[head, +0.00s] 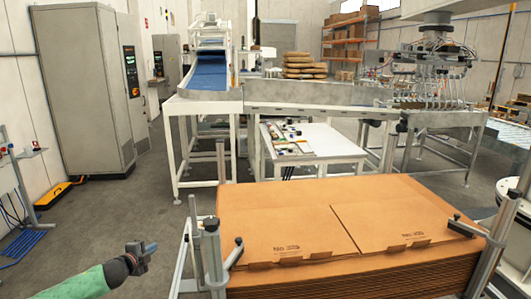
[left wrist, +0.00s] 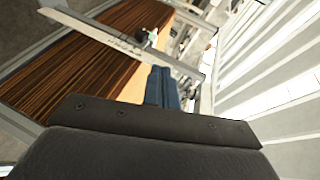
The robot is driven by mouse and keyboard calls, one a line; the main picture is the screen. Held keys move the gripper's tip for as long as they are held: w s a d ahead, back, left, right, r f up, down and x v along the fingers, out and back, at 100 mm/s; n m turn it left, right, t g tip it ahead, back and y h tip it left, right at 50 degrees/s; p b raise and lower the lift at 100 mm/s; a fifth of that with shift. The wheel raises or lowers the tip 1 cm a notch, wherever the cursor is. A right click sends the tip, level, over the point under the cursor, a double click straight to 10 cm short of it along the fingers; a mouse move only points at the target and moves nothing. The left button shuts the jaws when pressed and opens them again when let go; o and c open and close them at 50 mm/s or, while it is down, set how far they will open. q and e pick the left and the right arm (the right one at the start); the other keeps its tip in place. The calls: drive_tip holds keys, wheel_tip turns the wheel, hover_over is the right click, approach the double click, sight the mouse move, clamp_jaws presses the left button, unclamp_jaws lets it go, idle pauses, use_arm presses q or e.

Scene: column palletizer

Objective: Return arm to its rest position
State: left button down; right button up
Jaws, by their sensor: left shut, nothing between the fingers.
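My left arm, in a green sleeve, comes in at the bottom left of the head view. Its left gripper (head: 150,247) has blue fingers, is shut and holds nothing. It is in the air over the grey floor, left of the cardboard stack and apart from it. In the left wrist view the blue fingers (left wrist: 162,88) lie together, with the side of the stack beyond them. My right gripper does not show in either view.
A tall stack of flat cardboard (head: 330,215) stands in a metal frame with upright posts (head: 211,250) right of my left gripper. Behind it are a white table (head: 325,145) and a conveyor (head: 205,105). A grey cabinet (head: 80,90) stands at the left. Floor (head: 110,215) between is clear.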

use_arm(q)
wheel_tip(320, 180, up, 3)
drive_tip(key=w+a+n+y, duration=0.2)
drive_tip(key=n+y, duration=0.1)
drive_tip(key=n, duration=0.1)
drive_tip(key=s+d+f+n+g+y, duration=0.1)
drive_tip(key=s+d+f+n+g, duration=0.2)
drive_tip(key=s+d+f, duration=0.5)
drive_tip(key=s+d+f+n+g, duration=0.2)
drive_tip(key=s+d+f+n, duration=0.15)
drive_tip(key=s+f, duration=0.55)
drive_tip(key=s+d+f+n+g+y, duration=0.1)
drive_tip(key=s+d+f+n+g, duration=0.3)
drive_tip(key=f, duration=0.8)
drive_tip(key=s+d+f+n+g, duration=0.1)
drive_tip(key=s+d+f, duration=0.2)
drive_tip(key=s, duration=0.9)
drive_tip(key=s+d+f+g+h, duration=0.1)
drive_tip(key=s+d+f, duration=0.3)
drive_tip(key=s+f, duration=0.5)
drive_tip(key=s+d+f+n+g+h, duration=0.1)
drive_tip(key=s+d+f, duration=0.3)
drive_tip(key=s, duration=1.2)
wheel_tip(320, 180, down, 3)
drive_tip(key=shift+s+d+f+n+g, duration=0.1)
drive_tip(key=shift+s+d+n+g, duration=0.05)
drive_tip(key=shift+s+n+g, duration=0.3)
drive_tip(key=shift+w, duration=0.2)
